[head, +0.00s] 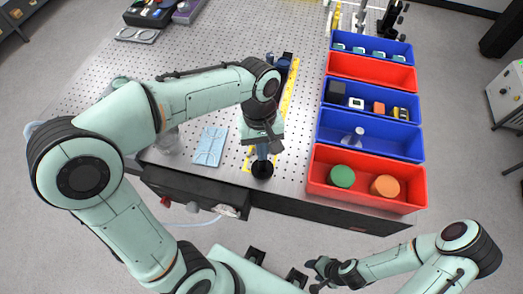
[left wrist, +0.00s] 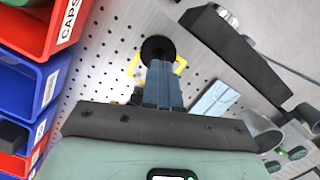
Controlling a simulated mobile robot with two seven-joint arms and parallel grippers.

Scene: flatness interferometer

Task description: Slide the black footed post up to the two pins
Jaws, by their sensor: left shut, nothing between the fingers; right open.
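The black footed post (head: 262,170) stands near the front edge of the perforated table and shows as a dark round shape, inside or beside a yellow outline. It also shows in the left wrist view (left wrist: 157,47), just beyond my fingertips. My left gripper (head: 262,153) points down at it with its blue-grey fingers shut and nothing between them. In the left wrist view the fingers (left wrist: 160,75) are together, close to the post; I cannot tell whether they touch it. My right gripper (head: 314,276) is open and empty, low in front of the table. I cannot make out the two pins.
Red and blue bins (head: 367,180) line the table to the right. A yellow strip (head: 289,92) runs back along the table. A dark box (head: 190,195) hangs at the front edge.

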